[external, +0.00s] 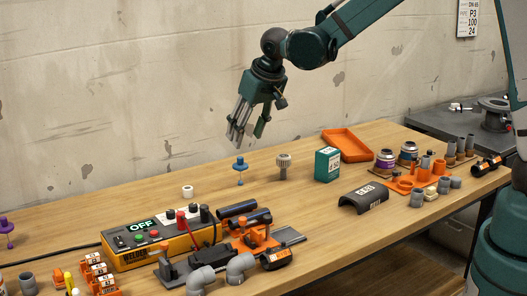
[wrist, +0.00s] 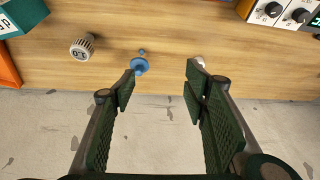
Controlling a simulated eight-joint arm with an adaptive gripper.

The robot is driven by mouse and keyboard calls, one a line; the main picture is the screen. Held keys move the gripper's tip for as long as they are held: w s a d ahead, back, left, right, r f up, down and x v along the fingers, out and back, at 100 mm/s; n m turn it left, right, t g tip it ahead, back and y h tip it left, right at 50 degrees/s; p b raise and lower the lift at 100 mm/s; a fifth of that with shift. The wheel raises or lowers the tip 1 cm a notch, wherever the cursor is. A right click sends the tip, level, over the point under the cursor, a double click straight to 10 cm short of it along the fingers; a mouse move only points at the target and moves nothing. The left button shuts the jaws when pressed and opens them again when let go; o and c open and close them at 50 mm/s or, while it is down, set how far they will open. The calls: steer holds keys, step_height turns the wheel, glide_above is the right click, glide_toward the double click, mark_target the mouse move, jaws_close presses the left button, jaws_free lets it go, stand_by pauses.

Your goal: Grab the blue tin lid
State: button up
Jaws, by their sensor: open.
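The blue tin lid (external: 240,163) stands on the wooden table near its back edge, with a thin stem below its round disc. It also shows in the wrist view (wrist: 139,66), just beyond the left fingertip and left of the middle of the gap. My gripper (external: 240,139) hangs above the table, over the lid in the external picture, with its fingers pointing down. In the wrist view my gripper (wrist: 162,83) is open with nothing between its fingers. The lid appears apart from both fingers.
A grey ribbed cap (external: 284,166) stands to the lid's right, then a green box (external: 327,164) and an orange tray (external: 347,144). A white ring (external: 188,191) and the welder box (external: 150,247) are to the left. A concrete wall (external: 120,120) rises behind the table.

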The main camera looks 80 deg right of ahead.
mark_target(240, 157)
steer(key=w+d+f, duration=0.1)
steer(key=d+f, duration=0.2)
steer(key=w+d+f+m, duration=0.1)
steer(key=w+d+f, duration=0.1)
steer(key=d+f, duration=0.2)
steer(key=w+d+f+m+g, duration=0.1)
steer(key=d+f, duration=0.2)
steer(key=f, duration=0.1)
steer(key=shift+w+d+h, duration=0.2)
steer(key=shift+w+h, duration=0.1)
steer(key=shift+f, duration=0.1)
steer(key=shift+x, duration=1.25)
steer(key=shift+b+x, duration=0.8)
steer(key=shift+x, duration=1.8)
steer(key=shift+s, duration=0.1)
steer(key=shift+c, duration=0.7)
steer(key=c, duration=0.7)
